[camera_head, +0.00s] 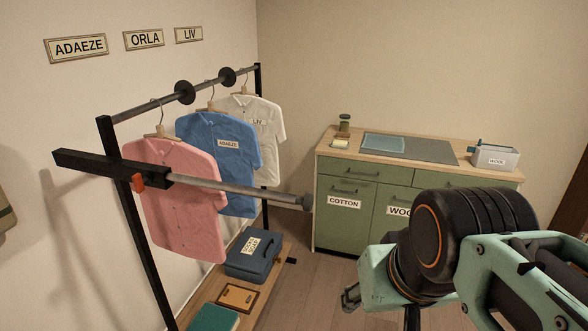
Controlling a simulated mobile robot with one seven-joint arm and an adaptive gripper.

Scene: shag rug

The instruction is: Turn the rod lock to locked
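A small red-orange lever (138,183), which looks like the rod lock, sits at the underside of a black sleeve (95,169) on the near side of the clothes rack. A grey metal rod (245,191) runs from the sleeve out to the right and ends in a dark cap. The lever hangs roughly downward; no lock marking is readable. My gripper (350,298) is at the lower right, well apart from the lever and below the rod's capped end. Only a small part of its fingers shows, and its opening is unclear.
Pink (172,198), blue (220,160) and white (255,130) shirts hang on the rack's back rail. A dark blue box (252,254) stands on the lower shelf. A green cabinet (345,226) stands behind. Open floor lies between rack and cabinet.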

